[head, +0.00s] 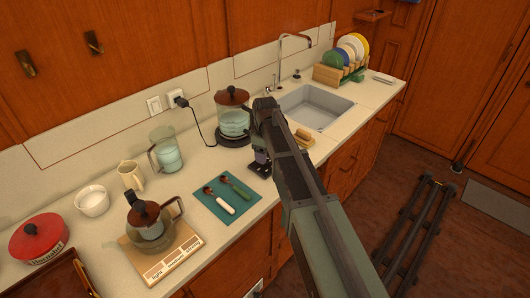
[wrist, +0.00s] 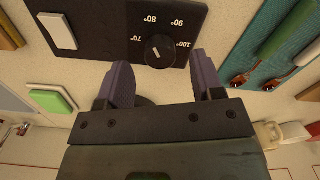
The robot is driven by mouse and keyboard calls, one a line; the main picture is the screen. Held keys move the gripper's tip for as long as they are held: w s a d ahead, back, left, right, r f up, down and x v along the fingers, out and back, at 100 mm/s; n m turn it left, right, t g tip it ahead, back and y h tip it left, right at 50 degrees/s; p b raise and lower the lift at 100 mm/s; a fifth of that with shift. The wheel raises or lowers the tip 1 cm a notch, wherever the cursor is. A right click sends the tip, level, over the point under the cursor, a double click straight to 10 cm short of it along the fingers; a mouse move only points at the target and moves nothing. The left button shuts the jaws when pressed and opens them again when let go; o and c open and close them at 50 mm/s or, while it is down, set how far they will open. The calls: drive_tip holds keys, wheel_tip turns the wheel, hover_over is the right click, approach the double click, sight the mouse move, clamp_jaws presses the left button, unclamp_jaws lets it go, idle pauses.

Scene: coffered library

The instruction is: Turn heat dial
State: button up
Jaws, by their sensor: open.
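The heat dial (wrist: 160,50) is a round black knob on a dark control panel (wrist: 100,18), marked 70° to 100°. A pale pointer mark shows on its left side, nearest the 70° label. A white rocker switch (wrist: 57,31) sits left of it on the panel. My gripper (wrist: 160,60) is open, with one purple finger on each side of the dial in the wrist view. I cannot tell whether the fingers touch it. In the head view my gripper (head: 260,156) points down over the panel (head: 259,170), partly hiding it; the dial is hidden there.
A glass kettle (head: 233,122) stands just behind the panel. A teal mat (head: 226,208) with two spoons lies to the left. Right are a brush (head: 304,138) and the sink (head: 315,106).

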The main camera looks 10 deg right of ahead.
wheel_tip(320, 180, up, 8)
drive_tip(key=p, duration=0.6)
drive_tip(key=shift+r, duration=0.1)
